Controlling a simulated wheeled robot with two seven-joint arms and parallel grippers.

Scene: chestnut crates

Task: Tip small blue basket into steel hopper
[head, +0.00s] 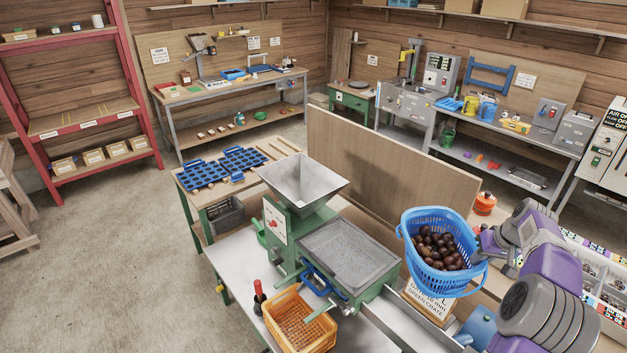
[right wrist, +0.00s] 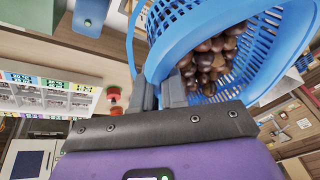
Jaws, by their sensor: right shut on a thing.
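The small blue basket (head: 418,222) is full of brown chestnuts (head: 440,250) and is held up over the right part of the bench, tilted somewhat in the head view. My right gripper (head: 486,240) is shut on the basket's right side. In the right wrist view the gripper fingers (right wrist: 172,92) grip the blue basket (right wrist: 255,78), with chestnuts (right wrist: 212,62) inside it. The steel hopper (head: 302,182) stands to the left of the basket, on a green machine (head: 290,225); its open top faces up and looks empty. My left gripper does not show.
A grey-topped tray (head: 350,252) on the machine lies between hopper and basket. A tall wooden board (head: 385,165) stands behind them. An orange crate (head: 298,318) and a dark bottle with a red top (head: 259,297) stand in front. A labelled box (head: 428,300) is below the basket.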

